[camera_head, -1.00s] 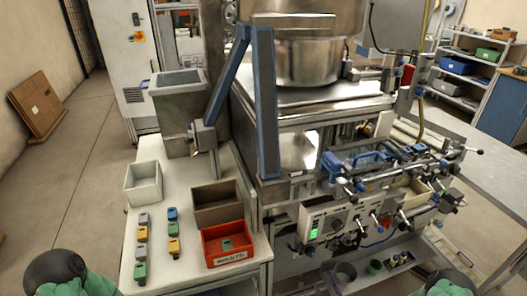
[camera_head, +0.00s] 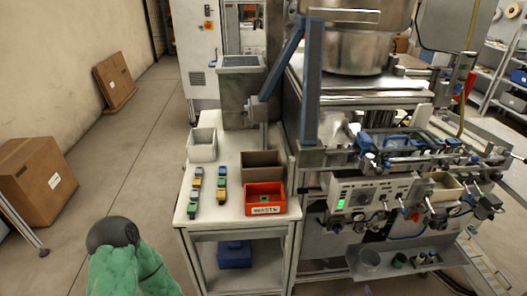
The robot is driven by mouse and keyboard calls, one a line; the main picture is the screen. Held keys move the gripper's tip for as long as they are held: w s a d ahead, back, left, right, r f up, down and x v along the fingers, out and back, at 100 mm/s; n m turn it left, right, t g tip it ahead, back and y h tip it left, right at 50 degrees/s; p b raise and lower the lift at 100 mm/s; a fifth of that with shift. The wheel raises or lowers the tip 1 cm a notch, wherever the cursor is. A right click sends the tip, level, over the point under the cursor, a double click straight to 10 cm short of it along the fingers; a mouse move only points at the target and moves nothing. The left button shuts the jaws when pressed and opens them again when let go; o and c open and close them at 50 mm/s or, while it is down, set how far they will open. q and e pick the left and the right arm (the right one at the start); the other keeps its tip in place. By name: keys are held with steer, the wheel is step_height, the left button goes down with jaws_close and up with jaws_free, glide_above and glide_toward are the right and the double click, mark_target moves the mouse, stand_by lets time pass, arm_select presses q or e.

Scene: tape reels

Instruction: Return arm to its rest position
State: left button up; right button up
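Part of my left arm (camera_head: 130,262), green with a dark rounded joint, shows at the lower left, in front of the white table (camera_head: 190,212) and apart from it. Its gripper does not show. My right arm and gripper are out of view. On the white table, several small coloured reels (camera_head: 195,183) in grey, yellow, blue and green lie in two rows. A white bin (camera_head: 202,151) and a brown bin (camera_head: 262,172) stand behind and beside them. A red bin marked waste (camera_head: 264,211) stands at the table's front right, with a small green item inside.
A large machine (camera_head: 345,190) with a steel bowl stands right of the table. A blue box (camera_head: 234,254) sits on the shelf under the table. Cardboard boxes (camera_head: 38,180) stand by the left wall. The floor between them and the table is clear.

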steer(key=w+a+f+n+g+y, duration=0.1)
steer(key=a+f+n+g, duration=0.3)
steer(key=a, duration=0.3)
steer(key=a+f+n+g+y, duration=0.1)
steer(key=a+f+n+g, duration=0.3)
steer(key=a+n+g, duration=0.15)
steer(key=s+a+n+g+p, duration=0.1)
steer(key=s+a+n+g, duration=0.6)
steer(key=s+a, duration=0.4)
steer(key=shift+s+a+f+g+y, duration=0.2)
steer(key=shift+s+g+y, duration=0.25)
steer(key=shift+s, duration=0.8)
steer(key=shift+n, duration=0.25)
